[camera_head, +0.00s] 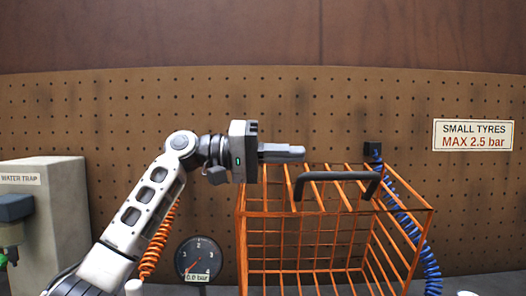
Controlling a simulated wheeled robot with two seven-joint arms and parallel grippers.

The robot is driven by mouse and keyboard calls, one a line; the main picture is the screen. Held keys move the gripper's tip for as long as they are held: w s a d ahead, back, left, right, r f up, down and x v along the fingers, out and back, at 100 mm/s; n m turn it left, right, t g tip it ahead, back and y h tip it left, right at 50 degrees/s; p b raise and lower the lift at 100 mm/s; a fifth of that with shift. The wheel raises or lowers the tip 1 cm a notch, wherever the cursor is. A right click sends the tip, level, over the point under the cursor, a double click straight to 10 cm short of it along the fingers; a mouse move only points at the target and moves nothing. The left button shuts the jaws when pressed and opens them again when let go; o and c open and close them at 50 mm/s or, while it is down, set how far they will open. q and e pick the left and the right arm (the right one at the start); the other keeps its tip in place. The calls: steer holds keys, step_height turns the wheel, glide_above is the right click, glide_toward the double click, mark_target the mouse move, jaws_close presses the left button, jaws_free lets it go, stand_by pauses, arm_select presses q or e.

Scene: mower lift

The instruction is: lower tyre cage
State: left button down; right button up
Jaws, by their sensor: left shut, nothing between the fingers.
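The orange wire tyre cage (333,270) stands in the right half of the head view, its lower part cut off by the frame edge. A black handle (338,176) spans the front of its top bars. My left gripper (303,152) is shut and empty. It points right, level, near the cage's top left corner and left of the handle, a little higher in the picture. Whether it touches the cage cannot be told. My right gripper is not in view.
A pressure gauge (199,259) is left of the cage. A blue coiled hose (431,262) hangs at the right, an orange one (157,247) behind my left arm. A grey water trap box (62,215) stands at far left. A sign (473,135) is on the pegboard (90,115).

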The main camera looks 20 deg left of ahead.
mark_target(295, 207)
arm_select(q)
steer(key=shift+x, duration=1.15)
steer(key=s, duration=0.1)
steer(key=s+f, duration=0.1)
steer(key=shift+s+a+f, duration=0.1)
steer(key=shift+s+f, duration=0.4)
steer(key=shift+s, duration=0.2)
